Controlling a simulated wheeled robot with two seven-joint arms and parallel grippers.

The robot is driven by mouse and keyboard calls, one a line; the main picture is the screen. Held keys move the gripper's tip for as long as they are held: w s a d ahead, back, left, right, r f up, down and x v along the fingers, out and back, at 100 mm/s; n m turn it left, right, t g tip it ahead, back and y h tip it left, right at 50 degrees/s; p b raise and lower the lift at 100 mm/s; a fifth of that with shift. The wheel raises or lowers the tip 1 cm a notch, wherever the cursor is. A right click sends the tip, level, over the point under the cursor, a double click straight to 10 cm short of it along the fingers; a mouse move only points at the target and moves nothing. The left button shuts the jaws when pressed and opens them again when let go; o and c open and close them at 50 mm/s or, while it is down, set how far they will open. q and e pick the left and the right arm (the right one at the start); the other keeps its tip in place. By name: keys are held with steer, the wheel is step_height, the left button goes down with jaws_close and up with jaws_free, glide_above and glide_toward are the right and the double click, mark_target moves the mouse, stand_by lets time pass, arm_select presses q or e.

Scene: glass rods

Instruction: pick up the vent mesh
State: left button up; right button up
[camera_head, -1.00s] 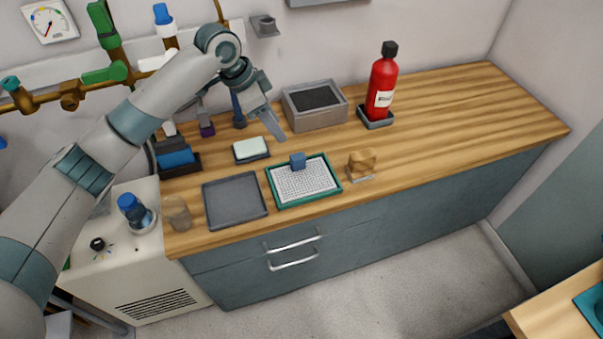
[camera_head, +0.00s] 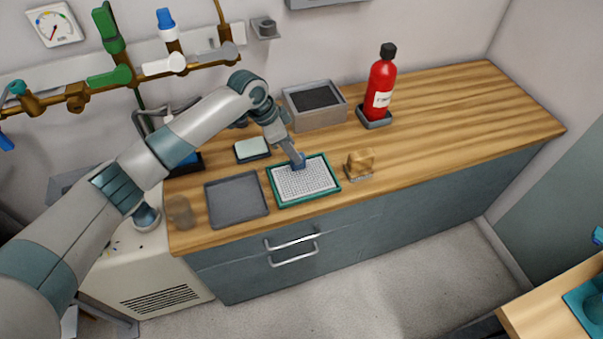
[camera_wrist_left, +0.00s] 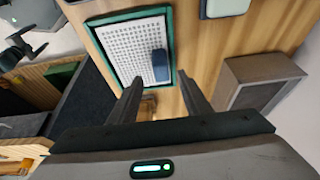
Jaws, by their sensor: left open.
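The vent mesh (camera_head: 304,184) is a white perforated panel in a green frame, lying flat on the wooden counter. A small blue block (camera_head: 299,161) stands on it near its back edge. In the left wrist view the mesh (camera_wrist_left: 125,45) is at the upper left, and the blue block (camera_wrist_left: 160,64) shows just beyond the fingers. My left gripper (camera_head: 298,160) is at the blue block in the head view. Its two fingers (camera_wrist_left: 160,95) are apart, with nothing seen held between them.
A grey tray (camera_head: 236,200) lies left of the mesh, and a wooden brush (camera_head: 360,164) stands right of it. Behind are a soap-like block (camera_head: 252,149), a grey bin (camera_head: 315,121) and a red extinguisher (camera_head: 381,85). The counter's right side is clear.

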mark_target(303, 173)
arm_select(q)
steer(key=shift+w+d+f+p, duration=0.1)
steer(key=shift+d+f+p, duration=0.1)
steer(key=shift+f+p, duration=0.25)
steer(key=p+x, duration=0.1)
steer(key=x, duration=0.2)
steer(key=shift+r, duration=0.1)
steer(key=shift+w+d+f, duration=0.15)
steer(key=shift+d+f, duration=0.05)
steer(key=shift+f, duration=0.45)
jaws_close()
steer(key=shift+r, duration=0.2)
